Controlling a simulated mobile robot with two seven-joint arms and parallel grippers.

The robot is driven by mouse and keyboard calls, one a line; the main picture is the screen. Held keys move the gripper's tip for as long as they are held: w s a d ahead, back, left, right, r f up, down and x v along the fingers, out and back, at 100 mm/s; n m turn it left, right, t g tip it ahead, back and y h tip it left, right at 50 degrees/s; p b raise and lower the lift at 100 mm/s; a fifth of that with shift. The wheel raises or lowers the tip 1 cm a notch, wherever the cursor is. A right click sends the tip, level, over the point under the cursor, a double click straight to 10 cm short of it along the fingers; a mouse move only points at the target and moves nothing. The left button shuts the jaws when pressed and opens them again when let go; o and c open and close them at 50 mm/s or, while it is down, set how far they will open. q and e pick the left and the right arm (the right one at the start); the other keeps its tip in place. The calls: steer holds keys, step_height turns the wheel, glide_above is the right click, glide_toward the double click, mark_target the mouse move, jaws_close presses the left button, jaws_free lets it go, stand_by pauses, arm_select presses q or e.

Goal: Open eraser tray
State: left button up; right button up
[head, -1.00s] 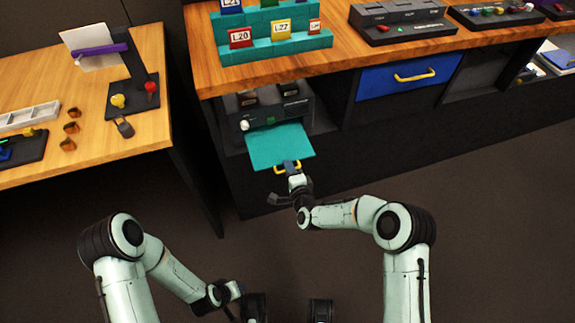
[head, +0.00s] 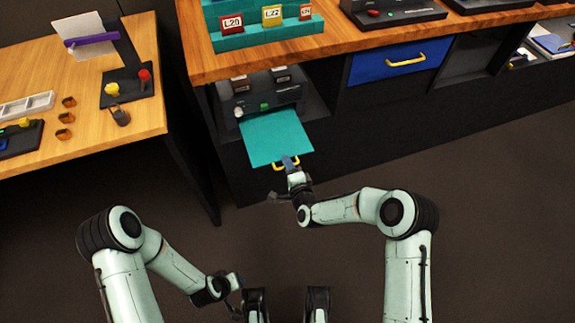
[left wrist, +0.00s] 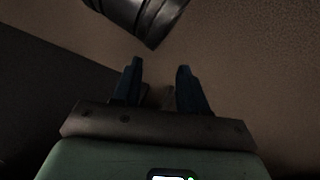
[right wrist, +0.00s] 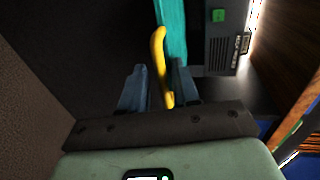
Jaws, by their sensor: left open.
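The eraser tray (head: 276,137) is a flat teal drawer extending from a dark unit (head: 262,97) under the wooden counter. Its yellow handle (head: 278,166) is at the front edge. My right gripper (head: 290,164) is at this handle. In the right wrist view the yellow handle (right wrist: 158,55) runs between the fingers of my right gripper (right wrist: 160,80), which are closed in around it; the teal tray (right wrist: 173,30) is just beyond. My left gripper (left wrist: 160,72) is open and empty over the floor, away from the tray; it shows low in the head view (head: 234,281).
A blue drawer (head: 385,75) with a yellow handle is to the right under the counter (head: 350,40). A second wooden table (head: 95,140) with small items stands at the left. The floor (head: 480,220) in front is clear.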

steer(key=shift+r, duration=0.1)
arm_select(q)
steer(key=shift+g+h, duration=0.3)
steer(key=shift+g, duration=0.3)
steer(key=s+r+p, duration=0.1)
steer(key=s+d+r, duration=0.1)
steer(key=s+d+r+p, duration=0.1)
steer(key=s, duration=0.1)
steer(key=shift+p, duration=0.3)
arm_select(e)
steer(key=v, duration=1.3)
steer(key=shift+s, duration=0.2)
